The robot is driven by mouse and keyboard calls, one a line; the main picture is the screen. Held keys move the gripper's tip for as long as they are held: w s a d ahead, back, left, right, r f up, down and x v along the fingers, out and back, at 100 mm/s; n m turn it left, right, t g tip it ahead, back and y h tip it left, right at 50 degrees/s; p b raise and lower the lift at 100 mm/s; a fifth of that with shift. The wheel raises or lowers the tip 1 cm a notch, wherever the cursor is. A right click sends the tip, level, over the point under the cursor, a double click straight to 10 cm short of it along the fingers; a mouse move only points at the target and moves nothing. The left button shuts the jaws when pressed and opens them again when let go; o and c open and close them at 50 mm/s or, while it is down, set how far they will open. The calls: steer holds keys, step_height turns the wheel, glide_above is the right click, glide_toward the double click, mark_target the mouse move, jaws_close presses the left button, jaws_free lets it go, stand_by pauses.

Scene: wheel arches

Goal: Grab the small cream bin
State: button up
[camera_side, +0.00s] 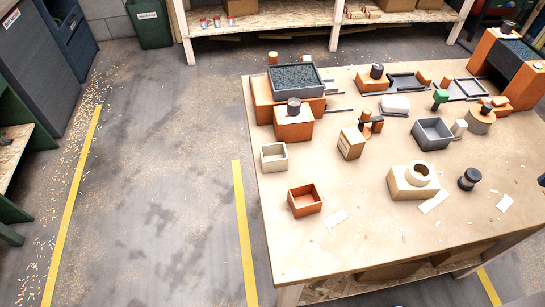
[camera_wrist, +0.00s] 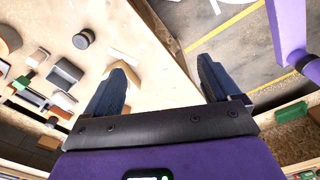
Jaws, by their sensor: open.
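The small cream bin (camera_side: 273,157) stands upright near the left edge of the table in the side view. It is open at the top and looks empty. I cannot make it out in the wrist view. My gripper (camera_wrist: 162,64) shows in the wrist view with its two dark fingers spread wide and nothing between them. It is over the table's edge region, apart from the bin. In the side view the gripper cannot be clearly seen; only a dark bit shows at the right border.
An orange bin (camera_side: 305,201) stands just in front of the cream bin. A wooden block (camera_side: 351,143), a grey bin (camera_side: 433,134) and a cream block with a ring (camera_side: 413,184) stand to the right. An orange stand (camera_side: 293,124) is behind. The front tabletop is mostly clear.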

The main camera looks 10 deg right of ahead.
steer(key=w+a+f+m+g+y, duration=0.1)
steer(key=w+a+m+g, duration=0.2)
steer(key=a, duration=0.4)
steer(key=w+a+m+g+y, duration=0.1)
steer(key=w+a+m+g, duration=0.1)
steer(key=a+m, duration=0.45)
steer(key=m+t+y, duration=0.5)
steer(key=m+y, duration=0.6)
steer(key=m, duration=1)
glide_above(271, 154)
steer(key=s+d, duration=0.2)
steer(key=d, duration=0.5)
steer(key=f, duration=1.9)
steer(key=shift+s+a+f, duration=0.15)
steer(key=shift+s, duration=0.05)
steer(key=shift+x, duration=3.75)
steer(key=c, duration=1)
